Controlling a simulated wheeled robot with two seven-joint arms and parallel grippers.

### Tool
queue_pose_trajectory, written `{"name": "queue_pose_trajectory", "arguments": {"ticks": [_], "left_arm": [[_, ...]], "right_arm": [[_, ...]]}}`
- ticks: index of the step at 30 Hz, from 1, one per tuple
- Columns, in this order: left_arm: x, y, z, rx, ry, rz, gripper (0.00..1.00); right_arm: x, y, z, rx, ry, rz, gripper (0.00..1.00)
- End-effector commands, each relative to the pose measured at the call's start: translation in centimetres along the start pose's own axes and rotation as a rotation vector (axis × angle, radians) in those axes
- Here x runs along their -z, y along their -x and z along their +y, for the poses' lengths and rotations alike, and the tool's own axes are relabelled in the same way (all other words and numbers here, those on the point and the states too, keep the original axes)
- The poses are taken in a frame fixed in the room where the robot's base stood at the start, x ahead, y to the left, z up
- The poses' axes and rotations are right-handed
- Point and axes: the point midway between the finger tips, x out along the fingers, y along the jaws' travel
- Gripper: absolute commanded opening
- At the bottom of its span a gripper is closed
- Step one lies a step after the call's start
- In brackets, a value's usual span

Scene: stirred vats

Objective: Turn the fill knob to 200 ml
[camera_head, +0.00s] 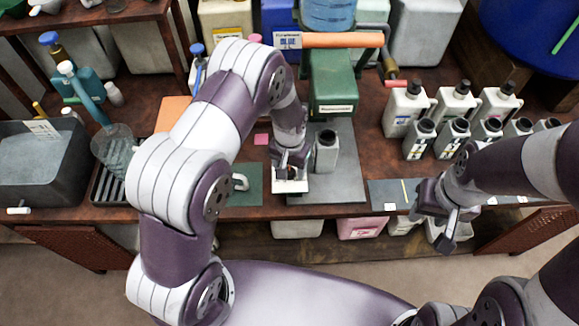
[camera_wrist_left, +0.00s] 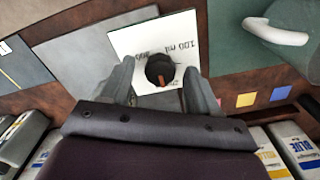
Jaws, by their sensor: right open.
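The fill knob (camera_wrist_left: 160,70) is a round black knob with an orange mark, on a white dial plate (camera_wrist_left: 131,43) marked "100 ml" and "300"; other markings are hidden or unreadable. The orange mark lies on the knob's side nearer my wrist. My left gripper (camera_wrist_left: 160,88) is open, with a finger on each side of the knob and gaps showing. In the head view my left gripper (camera_head: 291,160) is above the white plate (camera_head: 290,187) at the table's front, mostly hiding the knob. My right gripper (camera_head: 447,222) is open and empty near the front edge at right.
A grey metal bottle (camera_head: 326,157) stands just right of my left gripper, before the green dispenser (camera_head: 333,85). A white handle (camera_head: 240,182) is close on the left. Several capped white bottles (camera_head: 407,108) and grey canisters (camera_head: 420,138) stand at right.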

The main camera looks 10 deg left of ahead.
Motion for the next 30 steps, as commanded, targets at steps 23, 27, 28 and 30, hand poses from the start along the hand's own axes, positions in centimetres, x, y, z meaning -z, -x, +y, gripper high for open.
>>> {"name": "queue_pose_trajectory", "arguments": {"ticks": [23, 27, 28, 30], "left_arm": [[0.0, 11.9, 0.0, 0.000, 0.000, 0.002, 0.61], [-0.1, 12.7, 0.0, 0.000, 0.000, -0.001, 0.61], [-0.1, 12.7, 0.0, 0.000, 0.000, -0.001, 0.61], [-0.1, 12.7, 0.0, 0.000, 0.000, -0.001, 0.61]], "right_arm": [[-0.1, -1.0, 0.0, 0.000, 0.000, 0.000, 0.43], [-0.1, -1.0, 0.0, 0.000, 0.000, 0.000, 0.43], [-0.1, -1.0, 0.0, 0.000, 0.000, 0.000, 0.43], [-0.1, -1.0, 0.0, 0.000, 0.000, 0.000, 0.43]]}}
